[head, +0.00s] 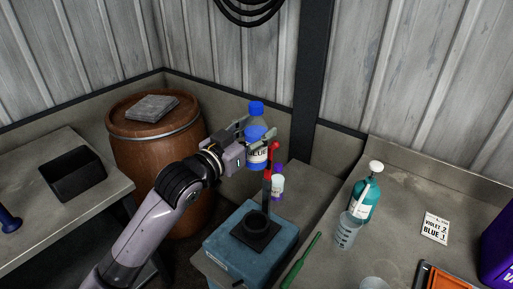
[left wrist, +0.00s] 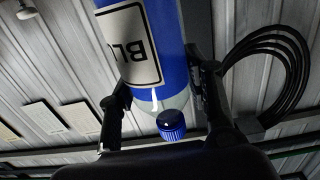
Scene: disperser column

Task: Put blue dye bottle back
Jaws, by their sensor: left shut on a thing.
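The blue dye bottle (head: 257,134) has a blue cap and a white label reading BLUE. My left gripper (head: 262,136) is shut on it and holds it upright, in the air, behind the blue box. In the left wrist view the bottle (left wrist: 165,45) sits between the two fingers (left wrist: 160,105), its cap showing below. A violet-labelled bottle (head: 277,186) stands lower down, just right of and below the held bottle, partly hidden by a red-and-black upright part (head: 267,180). My right gripper is not in view.
A blue box (head: 225,247) with a black square holder (head: 256,230) stands below. On the right bench are a teal pump bottle (head: 365,195), a clear beaker (head: 346,231), a card (head: 434,228) and a green stick (head: 301,262).

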